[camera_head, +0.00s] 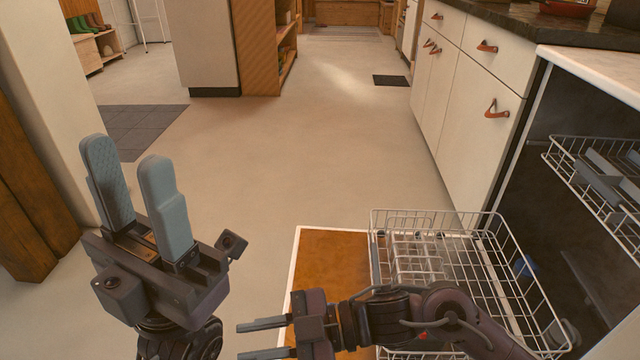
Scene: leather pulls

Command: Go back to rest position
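My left gripper (128,165) is at the lower left, pointing up in the picture, with two grey-blue finger pads. The pads are apart with nothing between them. My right gripper (258,340) is at the bottom centre, its two thin fingers pointing left. They are apart and hold nothing visible. My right arm comes in from the right and crosses above the dishwasher's lower rack (373,252), hiding part of it.
An open dishwasher on the right has a brown-orange door (325,262) folded down and an upper rack (570,170) inside. White cabinets with leather pulls (496,110) stand beyond it. A pale wall (50,90) is at the left. The middle floor (300,150) is clear.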

